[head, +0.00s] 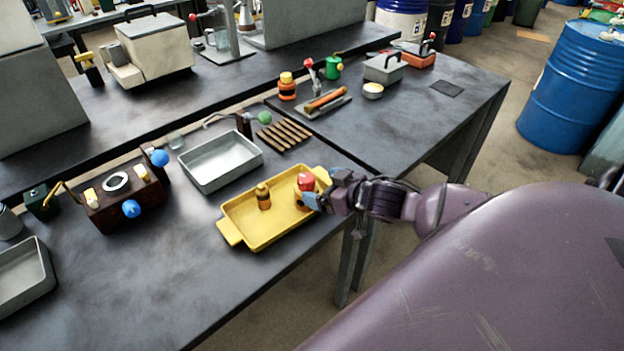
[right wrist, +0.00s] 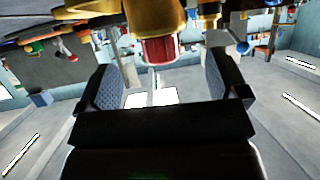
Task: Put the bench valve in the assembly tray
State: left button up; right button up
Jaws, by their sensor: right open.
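A brass-yellow piece with a red knob, which looks like the bench valve (head: 304,186), stands upright at the right end of the yellow tray (head: 237,229). I cannot tell whether this yellow tray is the assembly tray. My right gripper (head: 322,191) is beside the valve, its fingers spread. In the right wrist view the red knob (right wrist: 160,50) is at the mouth between the two open fingers (right wrist: 160,75), with a gap on each side. The wrist picture appears upside down. My left gripper is not in view.
A small amber bottle (head: 263,196) stands in the yellow tray. A grey metal tray (head: 212,186) lies empty behind it, beside several brown sticks (head: 284,136). A dark red box with blue knobs (head: 122,200) is at left.

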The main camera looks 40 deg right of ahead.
jog(key=shift+v, duration=3)
jog(key=s+a+f+g+h, duration=0.1)
jog(key=s+a+f, duration=0.3)
jog(key=f, duration=0.4)
jog(key=s+a+f+m+h, duration=0.1)
jog(key=s+a+f+h, duration=0.1)
jog(key=s+a+f, duration=0.3)
notch_tip(320, 180, down, 3)
jog(key=shift+a+r+g, duration=0.1)
jog(key=shift+a+g, duration=0.3)
